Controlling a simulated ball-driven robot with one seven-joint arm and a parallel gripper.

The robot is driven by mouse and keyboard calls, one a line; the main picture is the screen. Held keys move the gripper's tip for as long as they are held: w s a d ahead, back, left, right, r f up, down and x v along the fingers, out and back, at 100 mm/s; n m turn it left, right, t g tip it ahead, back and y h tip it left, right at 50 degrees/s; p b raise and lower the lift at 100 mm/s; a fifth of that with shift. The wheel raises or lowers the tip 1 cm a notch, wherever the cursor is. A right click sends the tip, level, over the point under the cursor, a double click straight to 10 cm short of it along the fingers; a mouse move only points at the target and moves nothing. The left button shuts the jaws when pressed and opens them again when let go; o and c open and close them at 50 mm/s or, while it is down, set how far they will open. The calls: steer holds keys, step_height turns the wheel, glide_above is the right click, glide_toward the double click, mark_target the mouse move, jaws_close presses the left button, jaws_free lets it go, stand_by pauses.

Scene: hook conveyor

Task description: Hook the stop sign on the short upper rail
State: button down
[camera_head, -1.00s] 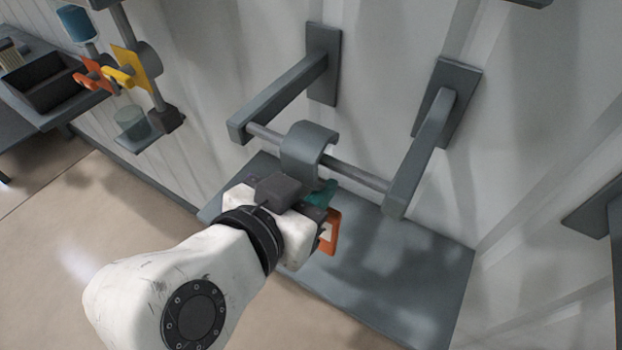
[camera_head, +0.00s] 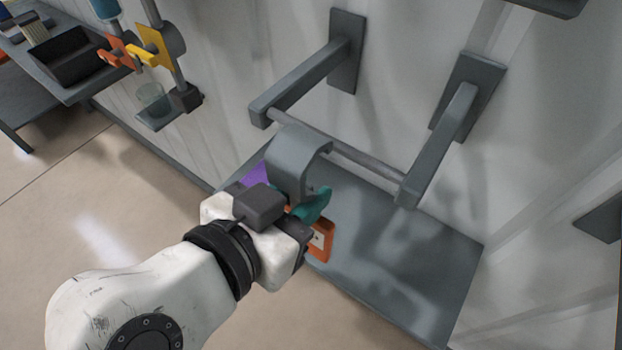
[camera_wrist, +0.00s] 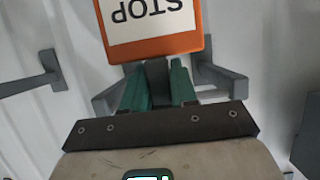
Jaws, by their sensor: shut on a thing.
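The stop sign (camera_head: 323,238) has an orange frame with a white panel, and a large grey hook (camera_head: 292,160) stands above my gripper. In the wrist view the sign (camera_wrist: 155,46) shows its word upside down. My gripper (camera_head: 312,208) has teal fingers and is shut on the stop sign; the fingers (camera_wrist: 157,82) also show in the wrist view. The rail (camera_head: 365,163) is a thin grey bar between two wall brackets. The hook's curved tip overlaps the rail's left part in the picture; I cannot tell whether they touch.
A grey shelf (camera_head: 400,270) lies below the rail. The left bracket arm (camera_head: 300,85) and right bracket arm (camera_head: 440,145) stick out from the wall. A purple thing (camera_head: 256,174) is partly hidden behind my gripper. Yellow and orange hooks (camera_head: 150,50) hang at upper left.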

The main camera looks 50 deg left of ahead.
steer(key=s+d+b, duration=0.1)
steer(key=s+d, duration=0.1)
steer(key=s, duration=0.7)
stand_by(0.8)
steer(key=shift+d, duration=0.1)
stand_by(1.0)
